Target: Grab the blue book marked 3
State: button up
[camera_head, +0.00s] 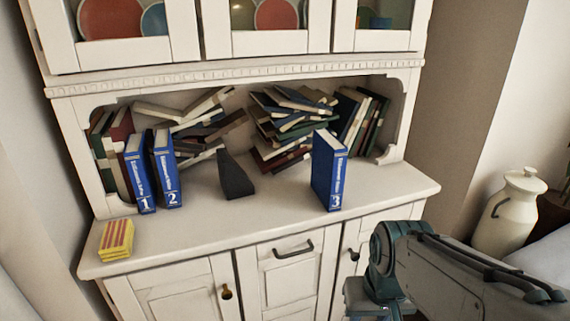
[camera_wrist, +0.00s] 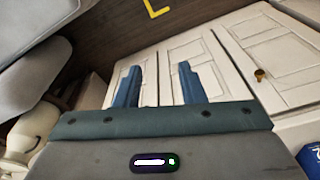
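The blue book marked 3 (camera_head: 328,172) stands upright on the right part of the cabinet's counter, spine and number facing front. In the wrist view, the fingers of my gripper (camera_wrist: 159,72) are apart, with nothing between them. White cabinet doors show beyond the fingers. My arm reaches in from the lower right of the head view, below the counter and to the right of the book. The fingertips cannot be made out there. A corner of a blue thing with a white mark (camera_wrist: 313,158) shows at the lower right of the wrist view; I cannot tell which book it is.
Blue books marked 1 (camera_head: 140,175) and 2 (camera_head: 168,170) stand at the left. A dark wedge (camera_head: 235,176) stands between them and book 3. A yellow-and-red striped stack (camera_head: 116,239) lies at front left. Piled books (camera_head: 290,120) fill the shelf behind. A white jug (camera_head: 508,212) stands right.

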aim_at(330, 154)
jog(key=u, duration=0.05)
jog(key=i, duration=1)
